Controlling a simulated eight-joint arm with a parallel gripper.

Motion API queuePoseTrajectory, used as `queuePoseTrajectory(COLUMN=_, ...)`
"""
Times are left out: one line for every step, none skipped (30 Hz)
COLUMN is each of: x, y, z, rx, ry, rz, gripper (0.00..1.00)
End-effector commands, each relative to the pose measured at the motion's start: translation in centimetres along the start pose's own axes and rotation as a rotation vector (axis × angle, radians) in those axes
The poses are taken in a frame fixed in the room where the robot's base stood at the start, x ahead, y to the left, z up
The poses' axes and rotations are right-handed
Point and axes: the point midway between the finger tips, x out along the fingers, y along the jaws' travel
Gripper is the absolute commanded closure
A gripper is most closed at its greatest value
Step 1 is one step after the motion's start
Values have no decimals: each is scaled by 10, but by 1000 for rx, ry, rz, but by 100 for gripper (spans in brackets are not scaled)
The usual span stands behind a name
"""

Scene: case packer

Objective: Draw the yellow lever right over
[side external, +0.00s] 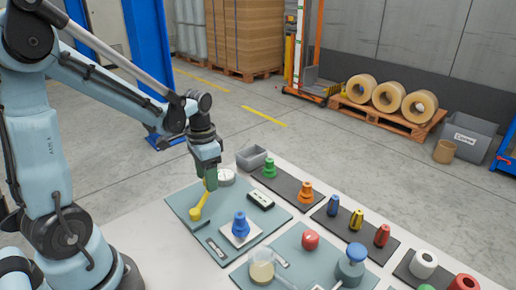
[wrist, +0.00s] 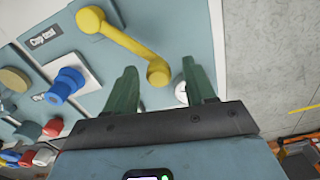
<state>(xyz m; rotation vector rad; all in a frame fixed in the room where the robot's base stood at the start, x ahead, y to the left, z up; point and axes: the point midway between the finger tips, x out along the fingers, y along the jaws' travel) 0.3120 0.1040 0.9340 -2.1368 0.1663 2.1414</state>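The yellow lever (side external: 202,202) is on the teal panel (side external: 180,202), below my gripper (side external: 209,177). In the wrist view the lever (wrist: 125,40) runs from a round end at the upper left to a rounded end between my green fingertips (wrist: 159,70). My gripper is open, with a gap visible on both sides of that lever end. I see no clear contact. In the side external view the fingers partly hide the lever's upper end.
A blue knob (side external: 240,225) on a white plate stands right of the lever. A round white gauge (side external: 226,177) and a dark-framed display (side external: 260,199) are behind. Trays with coloured parts, a red knob (side external: 310,240) and a clear cup (side external: 262,266) lie further right.

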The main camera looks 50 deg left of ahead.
Motion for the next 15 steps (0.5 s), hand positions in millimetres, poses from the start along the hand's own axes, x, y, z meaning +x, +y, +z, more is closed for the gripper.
queuePoseTrajectory(x=0, y=0, z=0, rx=1, ry=1, rz=0, gripper=45)
queuePoseTrajectory(x=0, y=0, z=0, rx=1, ry=1, rz=0, gripper=45)
queuePoseTrajectory(x=0, y=0, z=0, rx=2, ry=1, rz=1, gripper=45)
queuePoseTrajectory(x=0, y=0, z=0, rx=2, ry=1, rz=1, gripper=45)
queuePoseTrajectory(x=0, y=0, z=0, rx=2, ry=1, rz=1, gripper=45)
queuePoseTrajectory(x=0, y=1, z=-1, rx=2, ry=2, rz=1, gripper=45)
queuePoseTrajectory(x=-1, y=1, z=-1, rx=2, ry=2, rz=1, gripper=45)
queuePoseTrajectory(x=-2, y=1, z=-1, rx=2, ry=2, rz=1, gripper=45)
queuePoseTrajectory(x=-4, y=0, z=-1, rx=2, ry=2, rz=1, gripper=45)
queuePoseTrajectory(x=-6, y=0, z=-1, rx=3, ry=2, rz=1, gripper=45)
queuePoseTrajectory(x=-9, y=1, z=-1, rx=3, ry=2, rz=1, gripper=45)
queuePoseTrajectory(x=-13, y=1, z=-1, rx=3, ry=2, rz=1, gripper=45)
queuePoseTrajectory(x=-16, y=1, z=-1, rx=3, ry=2, rz=1, gripper=45)
queuePoseTrajectory(x=-20, y=1, z=-1, rx=2, ry=2, rz=1, gripper=45)
queuePoseTrajectory(x=-26, y=1, z=0, rx=2, ry=2, rz=1, gripper=45)
